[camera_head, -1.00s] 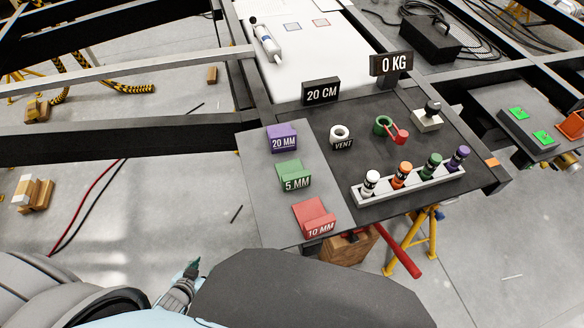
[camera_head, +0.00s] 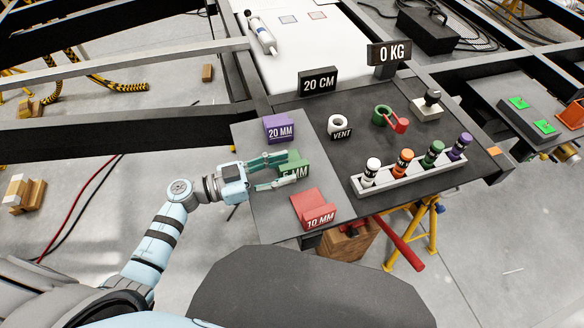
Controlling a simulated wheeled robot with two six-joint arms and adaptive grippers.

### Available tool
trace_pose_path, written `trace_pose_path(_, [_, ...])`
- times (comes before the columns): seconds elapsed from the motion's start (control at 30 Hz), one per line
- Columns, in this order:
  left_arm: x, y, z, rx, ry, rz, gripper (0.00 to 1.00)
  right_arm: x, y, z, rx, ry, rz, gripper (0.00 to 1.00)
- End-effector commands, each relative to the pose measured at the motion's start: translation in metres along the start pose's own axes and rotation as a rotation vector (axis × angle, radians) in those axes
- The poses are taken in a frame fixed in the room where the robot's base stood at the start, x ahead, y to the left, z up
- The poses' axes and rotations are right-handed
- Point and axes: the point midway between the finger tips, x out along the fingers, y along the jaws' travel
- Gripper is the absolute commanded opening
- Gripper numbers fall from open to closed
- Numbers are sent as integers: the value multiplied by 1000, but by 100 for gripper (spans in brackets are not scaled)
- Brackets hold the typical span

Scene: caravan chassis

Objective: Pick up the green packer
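The green packer (camera_head: 297,168), labelled 5 MM, sits on the grey board between the purple 20 MM packer (camera_head: 279,130) and the red 10 MM packer (camera_head: 314,209). My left gripper (camera_head: 290,168) reaches in from the left at the green packer. Its two fingers are spread apart, one along the far side and one along the near side of the packer, partly covering its label. I cannot tell whether the fingers touch it. The packer appears to rest on the board. My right gripper is not in view.
Right of the packers stand a white vent ring (camera_head: 338,125), a green ring with a red handle (camera_head: 382,115) and a white rack (camera_head: 414,179) of several coloured bottles. Signs 20 CM (camera_head: 318,81) and 0 KG (camera_head: 389,53) stand behind. A dark chassis beam (camera_head: 110,130) runs at left.

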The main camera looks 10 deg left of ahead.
Motion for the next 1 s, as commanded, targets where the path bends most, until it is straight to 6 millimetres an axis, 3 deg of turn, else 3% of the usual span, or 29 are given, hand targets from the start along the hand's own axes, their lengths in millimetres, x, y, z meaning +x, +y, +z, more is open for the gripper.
trace_pose_path(0.1, [16,0,1,-2,1,0,40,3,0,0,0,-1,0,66])
trace_pose_path(0.3, [18,0,1,-2,-1,0,40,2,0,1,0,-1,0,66])
trace_pose_path(0.57, [18,0,1,-2,-1,0,0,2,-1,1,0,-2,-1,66])
trace_pose_path(1.0, [17,1,-8,0,0,0,0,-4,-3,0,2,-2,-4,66])
